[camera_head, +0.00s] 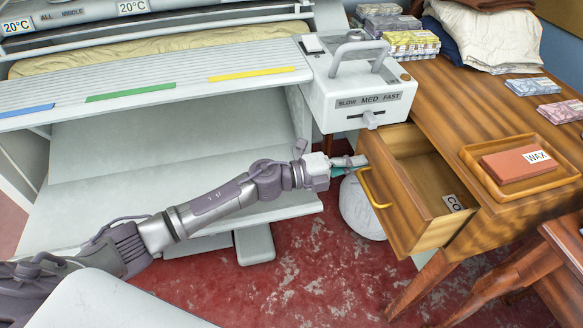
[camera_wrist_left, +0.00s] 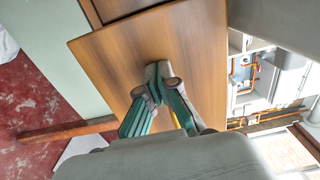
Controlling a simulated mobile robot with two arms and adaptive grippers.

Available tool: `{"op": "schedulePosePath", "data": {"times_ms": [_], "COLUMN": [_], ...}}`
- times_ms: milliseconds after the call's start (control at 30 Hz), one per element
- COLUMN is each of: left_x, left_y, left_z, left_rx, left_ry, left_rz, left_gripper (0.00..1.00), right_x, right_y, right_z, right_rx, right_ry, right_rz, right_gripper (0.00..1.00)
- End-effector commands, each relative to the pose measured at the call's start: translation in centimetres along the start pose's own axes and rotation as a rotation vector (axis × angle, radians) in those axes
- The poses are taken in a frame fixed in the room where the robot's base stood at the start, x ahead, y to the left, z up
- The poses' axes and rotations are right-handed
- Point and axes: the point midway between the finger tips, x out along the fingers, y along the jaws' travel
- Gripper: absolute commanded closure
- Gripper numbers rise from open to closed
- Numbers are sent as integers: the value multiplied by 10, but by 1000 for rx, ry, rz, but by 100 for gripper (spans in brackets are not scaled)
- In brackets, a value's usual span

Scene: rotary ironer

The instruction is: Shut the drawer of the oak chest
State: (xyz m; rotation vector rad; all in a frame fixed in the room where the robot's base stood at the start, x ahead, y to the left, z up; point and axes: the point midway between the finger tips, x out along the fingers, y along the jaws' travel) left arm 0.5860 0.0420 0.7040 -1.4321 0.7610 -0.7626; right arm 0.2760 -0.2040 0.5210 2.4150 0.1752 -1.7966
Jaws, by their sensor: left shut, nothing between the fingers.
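The oak chest (camera_head: 440,95) stands at the right in the head view. Its drawer (camera_head: 390,178) is pulled open toward the left. The drawer is mostly empty, with a partly hidden label inside. A yellow handle (camera_head: 373,190) is on the drawer's front. My left gripper (camera_head: 356,161) is shut and empty, close to the drawer front near the handle's upper end. In the left wrist view the gripper (camera_wrist_left: 158,75) is in front of the wooden drawer front (camera_wrist_left: 195,60), with a bit of yellow handle behind the fingers. I cannot tell whether the fingertips touch the wood. My right gripper is out of view.
The ironer (camera_head: 170,95) fills the left, with its control box (camera_head: 360,95) beside the chest. A tray (camera_head: 468,160) with a wax block (camera_head: 510,165) lies on the chest. A white round thing (camera_head: 358,212) is on the red floor below the drawer. A wooden stool or table is at lower right.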

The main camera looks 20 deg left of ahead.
Motion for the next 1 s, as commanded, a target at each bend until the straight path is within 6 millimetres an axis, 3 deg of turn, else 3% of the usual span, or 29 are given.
{"op": "schedulePosePath", "data": {"times_ms": [167, 433, 700, 1000], "left_x": [48, 96, 116, 119], "left_y": [-1, 0, 1, -2], "left_z": [0, 0, 0, 0], "left_rx": [0, -1, -1, -1], "left_ry": [1, 0, -1, -2], "left_rz": [-2, -1, 0, -3], "left_gripper": [100, 100, 100, 100], "right_x": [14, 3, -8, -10], "right_y": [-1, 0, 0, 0], "right_z": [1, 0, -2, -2], "right_rx": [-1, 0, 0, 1], "right_ry": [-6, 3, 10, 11], "right_rz": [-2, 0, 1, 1], "right_gripper": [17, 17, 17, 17]}}
